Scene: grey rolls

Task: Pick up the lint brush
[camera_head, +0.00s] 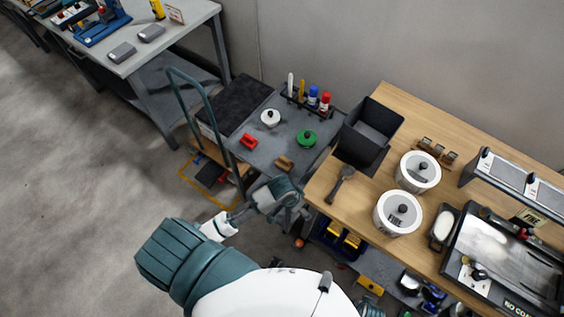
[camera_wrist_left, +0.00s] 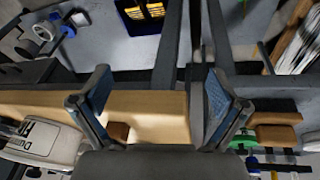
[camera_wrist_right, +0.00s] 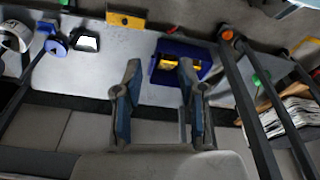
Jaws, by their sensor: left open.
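A dark grey item with a broad head and a thin handle (camera_head: 340,184), which looks like the lint brush, lies on the left edge of the wooden table (camera_head: 326,172). I cannot be sure of its identity. A small brown block, perhaps also a brush (camera_head: 284,163), lies on the grey cart. My left gripper (camera_head: 292,207) is left of the table edge, apart from the dark item. In the left wrist view its fingers (camera_wrist_left: 158,103) are spread wide with nothing between them. My right gripper (camera_wrist_right: 158,88) shows only in its wrist view, fingers apart and empty.
The grey cart (camera_head: 262,155) holds a red item (camera_head: 249,141), a green lidded item (camera_head: 307,139) and several bottles. A blue bin (camera_wrist_right: 182,60) sits below.

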